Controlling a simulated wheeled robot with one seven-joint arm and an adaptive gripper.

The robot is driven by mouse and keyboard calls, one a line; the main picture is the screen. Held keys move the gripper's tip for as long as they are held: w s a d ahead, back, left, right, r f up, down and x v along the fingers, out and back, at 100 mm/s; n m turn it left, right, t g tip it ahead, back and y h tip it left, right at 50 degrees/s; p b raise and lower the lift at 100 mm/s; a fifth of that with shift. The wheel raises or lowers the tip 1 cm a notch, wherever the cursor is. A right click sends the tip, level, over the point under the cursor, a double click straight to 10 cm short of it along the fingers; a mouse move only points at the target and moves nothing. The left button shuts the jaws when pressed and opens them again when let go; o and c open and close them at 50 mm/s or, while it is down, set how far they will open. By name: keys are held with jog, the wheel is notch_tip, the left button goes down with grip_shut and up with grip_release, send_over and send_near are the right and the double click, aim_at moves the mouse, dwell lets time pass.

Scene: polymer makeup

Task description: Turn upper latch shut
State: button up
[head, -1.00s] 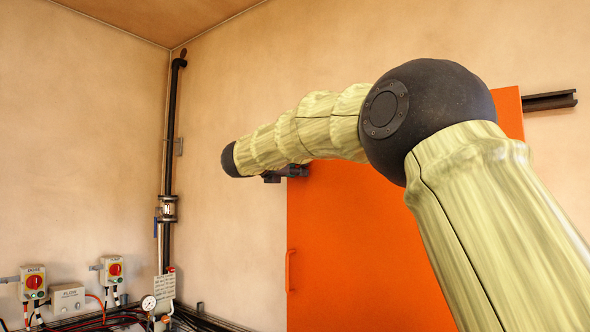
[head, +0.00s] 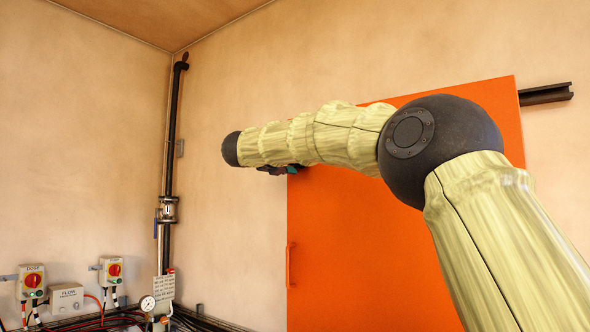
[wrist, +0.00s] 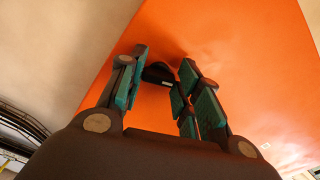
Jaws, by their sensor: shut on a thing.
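The orange door (head: 350,250) stands against the wall in the head view and fills most of the wrist view (wrist: 245,50). A dark, short latch (wrist: 160,72) sits at the door between my fingers in the wrist view. My gripper (wrist: 164,62) is shut on it, with teal-padded fingers on both sides. In the head view my gripper (head: 280,170) shows only as a small dark and teal piece under my forearm, at the door's upper left edge. My arm hides the latch there, and I cannot tell its exact angle.
A door handle (head: 290,265) is lower on the door's left side. A dark rail (head: 545,94) runs at the upper right. A vertical pipe (head: 172,120) stands in the corner. Switch boxes (head: 32,282), a gauge (head: 147,303) and cables are at the lower left.

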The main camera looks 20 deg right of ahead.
jog(key=n+p, duration=0.2)
jog(key=n, duration=0.4)
jog(key=n+p, duration=0.2)
jog(key=n, duration=0.5)
jog(key=shift+w+a+f, duration=0.1)
jog(key=shift+w+f, duration=0.05)
jog(key=shift+f, duration=0.05)
jog(key=shift+n, duration=0.3)
jog(key=o, duration=1)
jog(key=v, duration=1.2)
